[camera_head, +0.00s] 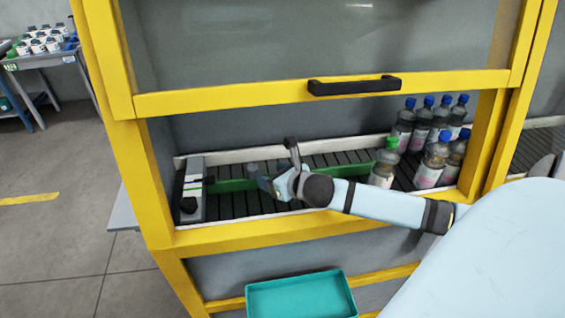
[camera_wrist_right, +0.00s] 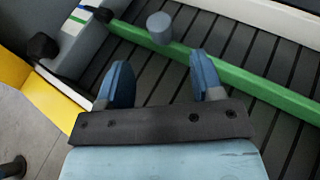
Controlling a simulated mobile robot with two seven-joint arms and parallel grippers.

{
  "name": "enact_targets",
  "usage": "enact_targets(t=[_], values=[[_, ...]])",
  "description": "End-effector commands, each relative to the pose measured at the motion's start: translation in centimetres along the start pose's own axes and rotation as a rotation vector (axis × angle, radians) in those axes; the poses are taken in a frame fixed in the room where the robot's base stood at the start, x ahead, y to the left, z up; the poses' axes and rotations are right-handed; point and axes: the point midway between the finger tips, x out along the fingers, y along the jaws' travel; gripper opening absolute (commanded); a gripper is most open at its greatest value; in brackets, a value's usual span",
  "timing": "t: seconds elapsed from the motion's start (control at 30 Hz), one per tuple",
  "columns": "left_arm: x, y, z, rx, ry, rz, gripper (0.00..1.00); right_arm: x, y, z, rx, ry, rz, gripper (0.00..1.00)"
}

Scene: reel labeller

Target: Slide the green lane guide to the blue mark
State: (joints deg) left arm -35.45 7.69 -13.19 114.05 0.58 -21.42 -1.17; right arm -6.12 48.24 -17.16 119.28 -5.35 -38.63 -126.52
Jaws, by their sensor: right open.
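The green lane guide (camera_head: 236,185) is a long green bar lying across the slatted conveyor; it also crosses the right wrist view (camera_wrist_right: 245,82). A grey round knob (camera_wrist_right: 160,28) stands on it, seen in the head view too (camera_head: 253,168). My right gripper (camera_wrist_right: 158,62) is open and empty, its two blue fingers pointing at the knob, which is just beyond the fingertips and between them. In the head view the right gripper (camera_head: 266,183) is beside the knob. The blue mark (camera_wrist_right: 87,8) is on a white plate near the guide's black end, with a green mark (camera_wrist_right: 77,19) beside it. My left gripper is out of view.
Several blue-capped bottles (camera_head: 439,150) and a green-capped bottle (camera_head: 384,162) stand at the conveyor's right. A yellow frame with a raised window and black handle (camera_head: 354,86) surrounds the opening. A black knob (camera_wrist_right: 43,46) sits on the left block. A teal tray (camera_head: 300,296) is below.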

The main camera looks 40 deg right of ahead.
Motion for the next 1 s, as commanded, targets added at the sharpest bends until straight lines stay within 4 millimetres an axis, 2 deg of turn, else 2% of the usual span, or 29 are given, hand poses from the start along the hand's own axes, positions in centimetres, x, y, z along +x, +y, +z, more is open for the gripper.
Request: enact_targets(t=[0.1, 0.3, 1.0], values=[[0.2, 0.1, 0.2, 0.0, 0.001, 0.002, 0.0, -2.1, 0.0, -0.2, -0.003, 0.002, 0.001, 0.61], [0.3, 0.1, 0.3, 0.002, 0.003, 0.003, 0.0, -3.9, 0.0, 0.0, -0.001, 0.0, 0.001, 0.61], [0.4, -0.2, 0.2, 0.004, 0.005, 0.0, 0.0, -4.1, 0.0, 0.0, 0.001, 0.0, 0.0, 0.61]])
